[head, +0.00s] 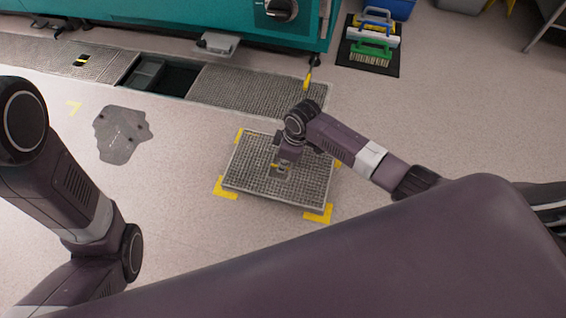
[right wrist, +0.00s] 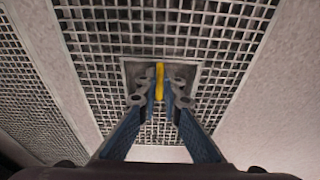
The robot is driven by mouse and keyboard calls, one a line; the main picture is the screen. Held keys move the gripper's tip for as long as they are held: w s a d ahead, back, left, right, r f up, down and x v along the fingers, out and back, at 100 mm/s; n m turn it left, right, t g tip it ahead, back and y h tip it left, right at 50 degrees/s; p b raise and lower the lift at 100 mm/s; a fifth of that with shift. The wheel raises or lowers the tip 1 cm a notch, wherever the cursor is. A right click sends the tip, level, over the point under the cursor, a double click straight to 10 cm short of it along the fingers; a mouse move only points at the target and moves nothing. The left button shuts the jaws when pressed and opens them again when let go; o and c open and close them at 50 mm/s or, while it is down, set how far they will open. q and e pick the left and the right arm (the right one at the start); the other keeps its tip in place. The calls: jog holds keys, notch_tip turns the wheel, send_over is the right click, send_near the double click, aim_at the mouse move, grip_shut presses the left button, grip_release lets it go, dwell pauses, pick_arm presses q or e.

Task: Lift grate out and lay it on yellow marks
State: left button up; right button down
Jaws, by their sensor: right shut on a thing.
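The grey mesh grate (head: 250,165) is out over the open floor, inside the yellow corner marks (head: 318,213). All of its corners lie close to the marks. I cannot tell whether it touches the floor or hangs just above it. My right gripper (head: 281,168) is over the middle of the grate. In the right wrist view its fingers (right wrist: 160,95) are shut on the yellow handle bar (right wrist: 159,78) in the grate's square recess. My left arm shows at the left of the head view, but its gripper is out of frame.
An open dark pit (head: 170,78) lies between grates in the floor channel, before the teal chamber (head: 160,30). A grey flat patch (head: 122,134) lies on the floor at left. Brushes (head: 372,48) stand on a dark mat at back right.

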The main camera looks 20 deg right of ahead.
jog(key=shift+w+f, duration=0.1)
jog(key=shift+f, duration=0.2)
jog(key=c, duration=2)
grip_release()
jog(key=shift+f, duration=0.1)
jog(key=r, duration=0.4)
jog(key=s+d+r, duration=0.1)
jog(key=r, duration=0.3)
jog(key=d+r, duration=0.1)
jog(key=r, duration=0.3)
jog(key=shift+s, duration=0.2)
